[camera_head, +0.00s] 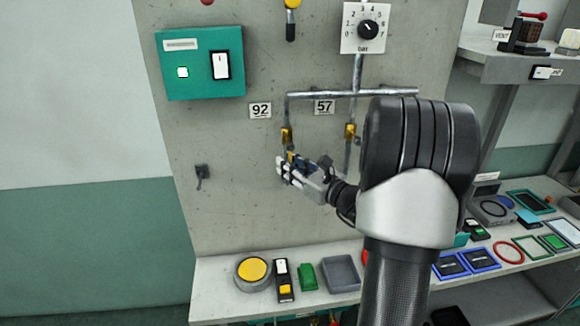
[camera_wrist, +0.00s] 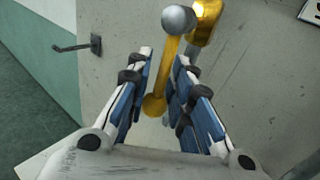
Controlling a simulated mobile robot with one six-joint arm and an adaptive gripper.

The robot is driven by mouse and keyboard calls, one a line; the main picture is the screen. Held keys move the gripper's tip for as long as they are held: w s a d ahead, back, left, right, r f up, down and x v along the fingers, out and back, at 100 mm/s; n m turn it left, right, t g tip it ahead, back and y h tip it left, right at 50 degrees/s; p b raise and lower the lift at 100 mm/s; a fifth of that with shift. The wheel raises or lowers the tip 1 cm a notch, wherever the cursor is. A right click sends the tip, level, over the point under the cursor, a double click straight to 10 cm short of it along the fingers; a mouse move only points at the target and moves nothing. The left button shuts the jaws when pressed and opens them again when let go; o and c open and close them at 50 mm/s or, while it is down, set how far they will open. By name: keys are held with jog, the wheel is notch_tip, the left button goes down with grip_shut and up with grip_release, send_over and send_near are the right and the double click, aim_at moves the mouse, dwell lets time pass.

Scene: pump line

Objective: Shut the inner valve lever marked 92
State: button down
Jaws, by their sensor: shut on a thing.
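The plate marked 92 (camera_head: 260,110) is on the grey panel, beside the left pipe with its brass valve (camera_head: 286,134). My gripper (camera_head: 284,167) is just below that valve. In the wrist view, my gripper (camera_wrist: 163,62) has its blue-padded fingers on both sides of a yellow lever (camera_wrist: 167,72) and is shut on it. The lever runs from a grey pivot (camera_wrist: 178,18) near the yellow valve body (camera_wrist: 206,20) to a round yellow end between the fingers. In the head view my fingers hide most of this lever.
A plate marked 57 (camera_head: 324,107) and a second brass valve (camera_head: 350,131) are to the right, close to my arm. A dark wall hook (camera_head: 203,173) sticks out at left. A shelf (camera_head: 220,284) with a yellow button (camera_head: 252,270) and a grey tray (camera_head: 341,273) lies below.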

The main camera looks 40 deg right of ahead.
jog(key=shift+d, duration=0.1)
jog(key=s+d+r+n+g+h+p, duration=0.1)
jog(key=s+d+r+n+g+h, duration=0.2)
jog(key=d+r+n+g+h, duration=0.2)
jog(key=shift+r+n+g+h, duration=0.75)
jog(key=shift+n+g, duration=0.95)
jog(key=shift+n, duration=1.4)
jog(key=c, duration=1.7)
grip_release()
jog(key=o, duration=0.3)
jog(key=shift+f, duration=0.2)
jog(key=shift+s+a, duration=0.1)
